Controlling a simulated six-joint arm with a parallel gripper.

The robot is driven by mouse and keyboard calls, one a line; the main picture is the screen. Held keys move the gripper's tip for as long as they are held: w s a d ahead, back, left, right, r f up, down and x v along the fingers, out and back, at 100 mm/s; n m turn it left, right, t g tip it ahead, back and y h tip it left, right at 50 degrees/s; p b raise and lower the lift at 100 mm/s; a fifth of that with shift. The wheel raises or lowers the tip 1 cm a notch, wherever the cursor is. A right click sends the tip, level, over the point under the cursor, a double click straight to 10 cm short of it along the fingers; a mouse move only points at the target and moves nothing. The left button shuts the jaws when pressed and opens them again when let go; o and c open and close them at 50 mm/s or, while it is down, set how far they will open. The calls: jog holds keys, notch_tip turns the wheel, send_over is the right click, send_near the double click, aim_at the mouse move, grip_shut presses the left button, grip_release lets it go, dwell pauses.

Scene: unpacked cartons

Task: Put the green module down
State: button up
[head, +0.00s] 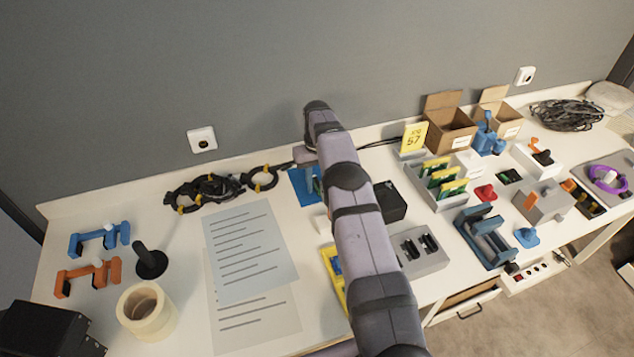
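My arm reaches up through the middle of the head view, and its forearm and wrist hide my gripper, so I cannot see its fingers or what they hold. A blue flat piece (301,186) shows just left of the arm, with a thin greenish sliver (317,186) at its right edge. I cannot tell whether that sliver is the green module. Several green boards with yellow edges (440,171) stand in a grey slotted rack (457,201) right of the arm. A small green-topped piece (511,176) lies further right.
A yellow-edged tray (333,272) and a black box (391,204) are partly behind the arm. A grey two-slot block (419,249), blue clamp (484,237), open cartons (449,131) and yellow sign (414,138) stand to the right. Printed sheets (249,247) and a tape roll (146,311) lie left.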

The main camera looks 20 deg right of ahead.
jog(key=shift+r, duration=0.1)
notch_tip(320, 180, up, 13)
jog(key=p, duration=0.2)
jog(key=shift+f, duration=0.2)
dwell(0.4)
